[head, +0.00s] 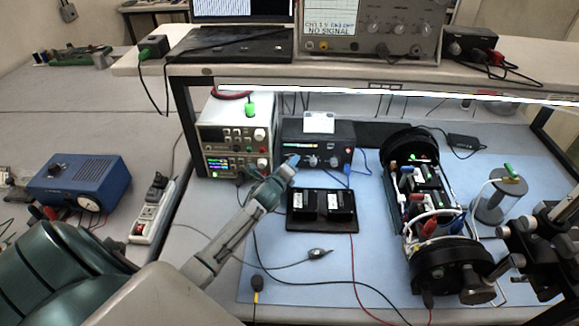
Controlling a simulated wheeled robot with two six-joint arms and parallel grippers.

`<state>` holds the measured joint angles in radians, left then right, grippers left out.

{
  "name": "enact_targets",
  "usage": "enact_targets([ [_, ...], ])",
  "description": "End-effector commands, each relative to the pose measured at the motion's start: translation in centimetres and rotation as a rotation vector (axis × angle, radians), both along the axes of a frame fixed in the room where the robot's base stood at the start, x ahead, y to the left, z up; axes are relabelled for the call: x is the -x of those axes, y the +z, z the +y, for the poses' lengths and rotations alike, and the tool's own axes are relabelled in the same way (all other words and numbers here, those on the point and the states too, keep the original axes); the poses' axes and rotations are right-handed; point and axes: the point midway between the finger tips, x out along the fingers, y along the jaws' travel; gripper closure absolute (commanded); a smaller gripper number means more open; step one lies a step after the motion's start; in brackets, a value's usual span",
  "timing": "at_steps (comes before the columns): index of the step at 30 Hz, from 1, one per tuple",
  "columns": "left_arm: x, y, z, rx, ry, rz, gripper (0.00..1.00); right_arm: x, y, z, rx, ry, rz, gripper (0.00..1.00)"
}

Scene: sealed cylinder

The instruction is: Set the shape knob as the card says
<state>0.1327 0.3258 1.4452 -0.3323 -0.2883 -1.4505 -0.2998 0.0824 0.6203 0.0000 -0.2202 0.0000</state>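A black box with a front panel of knobs (326,160) stands at the back of the blue mat, beside the power supply. A white card (319,122) stands on top of it; its writing is too small to read. Several knobs show on the panel, and I cannot tell from their markings which is the shape knob or how it is set. My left gripper (291,162) reaches in from the lower left, its blue tip at the left part of the panel. It covers some of the panel; contact and finger opening cannot be told. My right gripper is not in view.
A power supply (235,138) stands left of the box. Black battery packs (322,209) lie in front of it. A cylindrical assembly (448,267) lies to the right, near a black stand (548,245). Cables cross the mat (300,275). A shelf (375,76) overhangs the back.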

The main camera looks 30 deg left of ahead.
Motion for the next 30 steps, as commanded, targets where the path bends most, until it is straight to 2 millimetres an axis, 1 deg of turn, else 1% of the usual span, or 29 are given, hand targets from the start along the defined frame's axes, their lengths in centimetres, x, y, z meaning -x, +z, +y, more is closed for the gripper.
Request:
enact_targets([
  [4,0.3,0.0,-0.1,0.0,0.0,0.0,0.56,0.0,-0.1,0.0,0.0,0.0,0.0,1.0],
  [8,1.6,0.1,-0.3,0.0,-0.001,0.0,0.56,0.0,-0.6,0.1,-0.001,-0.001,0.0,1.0],
  [18,7.3,1.3,-1.6,-0.003,-0.002,0.0,0.56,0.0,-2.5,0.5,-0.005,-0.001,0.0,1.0],
  [21,8.7,1.6,-1.9,-0.002,-0.002,0.0,0.56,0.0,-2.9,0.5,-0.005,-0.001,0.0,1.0],
  [25,9.8,2.0,-2.1,-0.002,-0.001,0.0,0.56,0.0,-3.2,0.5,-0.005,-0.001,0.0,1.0],
  [30,10.4,2.3,-2.3,0.0,0.0,0.0,0.56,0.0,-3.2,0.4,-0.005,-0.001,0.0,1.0],
])
